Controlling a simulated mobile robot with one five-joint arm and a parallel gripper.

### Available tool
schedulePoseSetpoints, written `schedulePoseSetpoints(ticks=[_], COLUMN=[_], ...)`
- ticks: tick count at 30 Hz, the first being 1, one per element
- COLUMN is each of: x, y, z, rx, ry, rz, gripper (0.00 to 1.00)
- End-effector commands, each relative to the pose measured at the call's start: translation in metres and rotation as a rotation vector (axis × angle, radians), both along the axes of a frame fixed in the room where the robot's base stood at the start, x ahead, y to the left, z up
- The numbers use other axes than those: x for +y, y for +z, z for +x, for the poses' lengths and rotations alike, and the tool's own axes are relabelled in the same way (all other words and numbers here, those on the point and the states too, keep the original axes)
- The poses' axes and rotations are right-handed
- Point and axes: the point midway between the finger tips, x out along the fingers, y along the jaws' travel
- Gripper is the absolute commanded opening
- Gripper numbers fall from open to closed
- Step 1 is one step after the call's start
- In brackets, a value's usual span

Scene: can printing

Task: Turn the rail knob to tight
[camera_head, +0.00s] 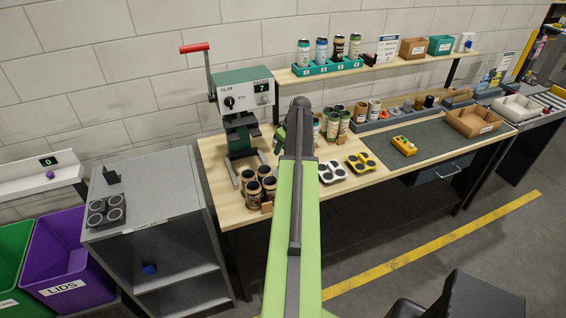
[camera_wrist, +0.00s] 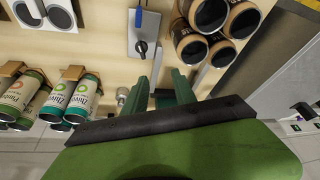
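In the wrist view a grey plate (camera_wrist: 144,30) carries a black knob (camera_wrist: 141,47) and a blue lever (camera_wrist: 138,18). A small silver round part (camera_wrist: 122,95) shows left of my left finger. No label is readable, so I cannot tell for certain which is the rail knob. My gripper (camera_wrist: 159,74) has two dark green fingers spread apart, with nothing held between their tips. The black knob appears just beyond the left fingertip, apart from it. In the head view my arm hides most of the work area, and my gripper (camera_head: 280,138) shows beside the green press (camera_head: 243,90).
Brown cans (camera_head: 258,186) stand in front of the press and close to my gripper's right in the wrist view (camera_wrist: 215,30). Green-and-white cans (camera_wrist: 82,98) are at the left there. White (camera_head: 332,171) and yellow (camera_head: 361,162) holders lie on the bench right of my arm.

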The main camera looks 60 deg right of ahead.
Motion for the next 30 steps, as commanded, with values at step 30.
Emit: schedulePoseSetpoints(ticks=[30], x=[-0.048], y=[-0.119], z=[0.012], rx=[-0.016], ry=[-0.019], rz=[-0.022], gripper=[0.33])
